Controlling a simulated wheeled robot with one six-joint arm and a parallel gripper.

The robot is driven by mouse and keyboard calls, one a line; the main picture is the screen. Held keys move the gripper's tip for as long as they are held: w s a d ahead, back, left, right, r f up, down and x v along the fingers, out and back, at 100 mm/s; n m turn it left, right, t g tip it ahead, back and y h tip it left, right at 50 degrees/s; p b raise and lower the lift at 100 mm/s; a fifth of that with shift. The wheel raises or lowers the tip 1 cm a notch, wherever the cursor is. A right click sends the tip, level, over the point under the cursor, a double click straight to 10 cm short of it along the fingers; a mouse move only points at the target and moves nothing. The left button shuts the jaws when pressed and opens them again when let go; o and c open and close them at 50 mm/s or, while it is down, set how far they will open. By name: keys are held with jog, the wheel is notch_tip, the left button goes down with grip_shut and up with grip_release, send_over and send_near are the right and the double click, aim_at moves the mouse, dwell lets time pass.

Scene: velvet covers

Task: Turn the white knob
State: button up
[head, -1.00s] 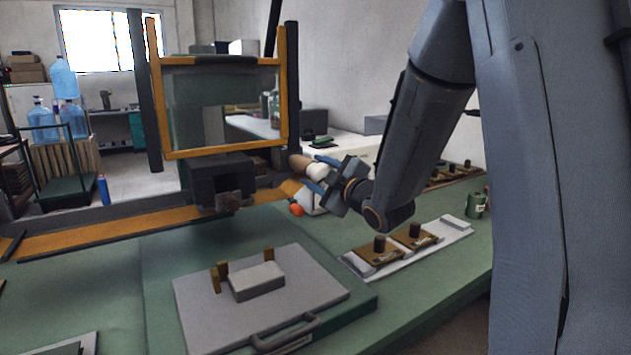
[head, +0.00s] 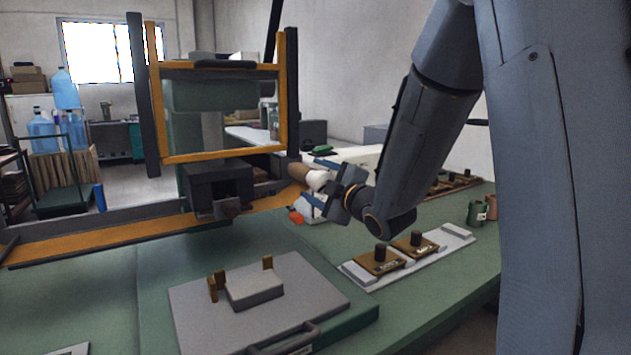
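The white knob (head: 317,179) is a small rounded piece at the end of a brown cylinder (head: 299,171), at the right side of the framed machine. My gripper (head: 321,181) reaches in from the right, its two blue-tipped fingers apart, one above and one below the knob. A gap seems to show between the fingertips and the knob, so the gripper looks open. Whether the knob lies fully between the fingers in depth is hard to tell.
The framed machine (head: 222,157) stands behind, with a dark block below its glass. A grey plate with a handle (head: 190,310) lies in front. A white strip with dark-knobbed brown blocks (head: 455,233) lies to the right. A small orange ball (head: 296,217) is below my gripper.

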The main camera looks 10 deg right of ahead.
jog(key=shift+s+d, duration=0.1)
jog(key=v, duration=0.7)
jog(key=shift+s, duration=0.25)
jog(key=shift+r, duration=0.1)
